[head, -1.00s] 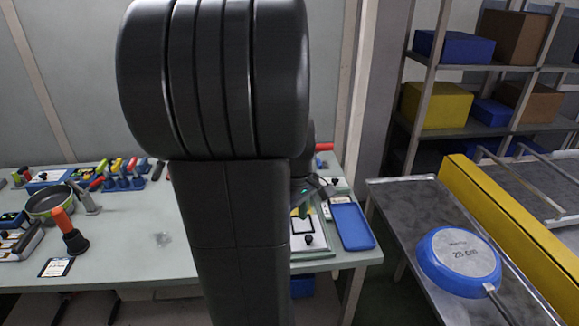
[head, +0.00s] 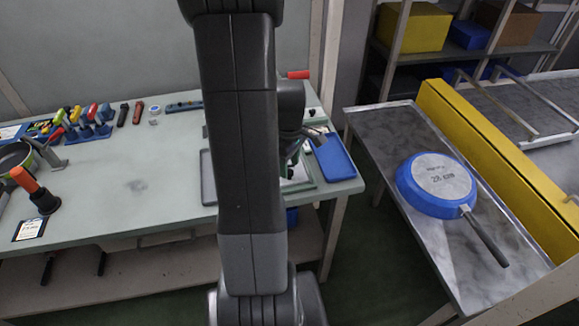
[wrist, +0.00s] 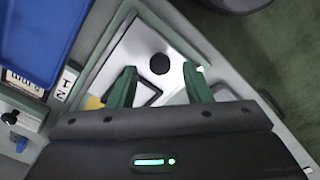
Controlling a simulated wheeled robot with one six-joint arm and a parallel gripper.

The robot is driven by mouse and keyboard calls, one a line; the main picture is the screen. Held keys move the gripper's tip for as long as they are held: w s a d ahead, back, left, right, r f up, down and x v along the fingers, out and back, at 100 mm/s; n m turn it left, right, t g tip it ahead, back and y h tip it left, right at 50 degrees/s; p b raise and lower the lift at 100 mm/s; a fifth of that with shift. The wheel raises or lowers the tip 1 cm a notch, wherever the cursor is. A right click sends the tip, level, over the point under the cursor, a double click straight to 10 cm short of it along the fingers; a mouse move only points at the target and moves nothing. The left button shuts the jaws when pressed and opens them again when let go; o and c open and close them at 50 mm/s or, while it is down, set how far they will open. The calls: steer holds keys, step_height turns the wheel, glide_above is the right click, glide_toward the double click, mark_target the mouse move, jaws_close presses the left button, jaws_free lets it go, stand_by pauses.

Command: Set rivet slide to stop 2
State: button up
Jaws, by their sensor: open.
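My gripper (wrist: 160,70) is open, with its two green fingers pointing at a pale plate (wrist: 134,48) in a green frame. A round black knob (wrist: 160,63) on that plate shows between the fingertips; I cannot tell whether they touch it. To the left, a white tag (wrist: 65,84) with marks like 1 and 2 sits beside a partly cut-off label (wrist: 24,84). Which part is the rivet slide is unclear. In the head view my arm hides most of the plate (head: 300,174).
A blue tray (head: 333,158) lies on the bench (head: 130,170) right of my gripper, near the bench's right edge. A grey tray (head: 207,178) shows left of my arm. A blue pan (head: 437,182) lies on the metal side table (head: 400,125). The bench's middle is mostly clear.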

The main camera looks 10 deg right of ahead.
steer(key=shift+f, duration=0.95)
jaws_close()
steer(key=w, duration=0.8)
steer(key=shift+w+a, duration=0.15)
steer(key=shift+w, duration=0.2)
jaws_free()
steer(key=shift+s, duration=0.1)
step_height(320, 180, up, 8)
steer(key=shift+f, duration=0.2)
